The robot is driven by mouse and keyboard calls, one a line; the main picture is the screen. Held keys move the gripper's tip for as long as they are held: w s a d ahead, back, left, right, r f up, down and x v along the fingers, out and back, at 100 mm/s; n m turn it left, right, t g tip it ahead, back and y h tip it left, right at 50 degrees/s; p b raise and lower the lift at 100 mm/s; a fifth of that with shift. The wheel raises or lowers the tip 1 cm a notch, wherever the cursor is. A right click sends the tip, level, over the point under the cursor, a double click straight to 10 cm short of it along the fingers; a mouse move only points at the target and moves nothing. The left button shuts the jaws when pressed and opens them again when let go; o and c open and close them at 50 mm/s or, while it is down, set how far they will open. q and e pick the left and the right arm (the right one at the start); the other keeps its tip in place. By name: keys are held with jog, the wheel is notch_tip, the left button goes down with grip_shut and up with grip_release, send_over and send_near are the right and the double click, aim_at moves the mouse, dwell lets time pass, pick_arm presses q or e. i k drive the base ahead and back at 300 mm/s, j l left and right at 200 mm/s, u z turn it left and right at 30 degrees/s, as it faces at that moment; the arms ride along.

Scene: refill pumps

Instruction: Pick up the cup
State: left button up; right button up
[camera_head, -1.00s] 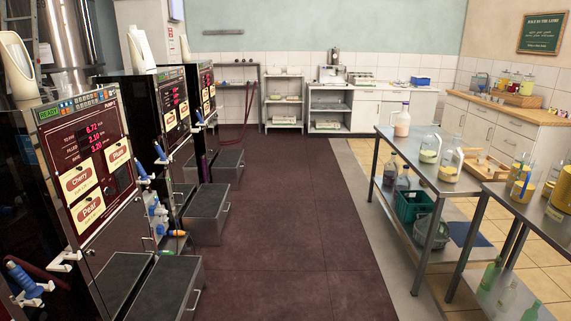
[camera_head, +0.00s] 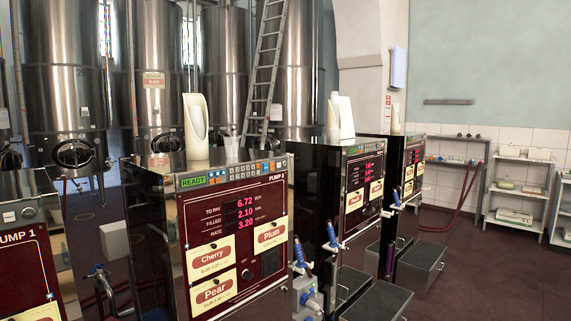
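A small clear, whitish cup (camera_head: 232,150) stands upright on top of the pump marked PUMP 2 (camera_head: 222,230), near its back right. A tall cream scoop-shaped holder (camera_head: 196,128) stands on the same top, just left of the cup and apart from it in the picture. Neither of my grippers shows in the head view, so what they hold cannot be seen.
PUMP 1 (camera_head: 34,250) stands at the left edge. Two more dark pumps (camera_head: 358,190) stand to the right, with blue-handled nozzles (camera_head: 332,236) and low steps (camera_head: 420,262). Steel tanks (camera_head: 66,80) and a ladder (camera_head: 266,70) are behind. Dark floor (camera_head: 490,280) at right is clear.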

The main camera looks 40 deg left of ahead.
aim_at(231, 144)
jog(key=i+u, duration=0.1)
jog(key=i, duration=0.7)
jog(key=i+l+u, duration=0.15)
jog(key=i, duration=0.7)
